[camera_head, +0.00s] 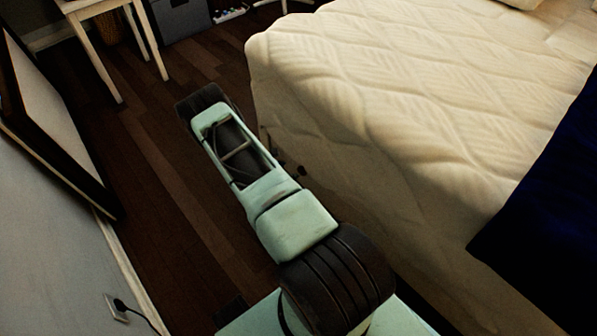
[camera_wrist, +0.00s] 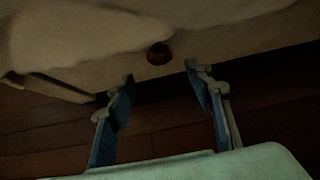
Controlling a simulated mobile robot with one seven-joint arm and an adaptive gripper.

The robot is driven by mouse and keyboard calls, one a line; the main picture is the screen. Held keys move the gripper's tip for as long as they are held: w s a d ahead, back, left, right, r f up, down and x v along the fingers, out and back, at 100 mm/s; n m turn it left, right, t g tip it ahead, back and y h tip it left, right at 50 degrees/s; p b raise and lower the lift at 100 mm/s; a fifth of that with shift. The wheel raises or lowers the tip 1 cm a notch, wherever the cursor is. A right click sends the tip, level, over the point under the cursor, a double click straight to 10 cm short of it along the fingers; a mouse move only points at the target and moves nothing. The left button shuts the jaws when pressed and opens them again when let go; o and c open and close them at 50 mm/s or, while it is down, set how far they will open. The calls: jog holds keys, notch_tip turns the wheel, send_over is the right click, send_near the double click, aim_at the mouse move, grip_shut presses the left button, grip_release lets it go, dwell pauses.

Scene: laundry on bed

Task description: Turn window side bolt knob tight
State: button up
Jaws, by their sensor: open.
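A dark brown round bolt knob (camera_wrist: 158,53) sticks out from the pale side rail of the bed (camera_wrist: 105,75), at the upper middle of the wrist view. My gripper (camera_wrist: 160,73) is open, with one blue-padded finger at left and one at right. Its fingertips point up toward the rail, and the knob shows between and just beyond them. I see no finger touching the knob. In the head view, my arm reaches along the bed's side, and the gripper cannot be clearly made out. A small dark knob-like thing (camera_head: 301,171) shows there beside the arm; I cannot tell if it is the same knob.
The cream mattress (camera_head: 420,110) fills the right of the head view, with a dark blue cloth (camera_head: 545,215) at its edge. A dark wooden floor strip (camera_head: 165,185) runs between bed and wall. A framed panel (camera_head: 60,125) leans at left, near a plugged-in cord (camera_head: 120,305).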

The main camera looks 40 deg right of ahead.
aim_at(300, 171)
jog(key=b+x, duration=0.3)
jog(key=x, duration=0.6)
jog(key=shift+w+d+f, duration=0.1)
jog(key=shift+d+f, duration=0.05)
jog(key=shift+d, duration=0.05)
jog(key=c, duration=1.1)
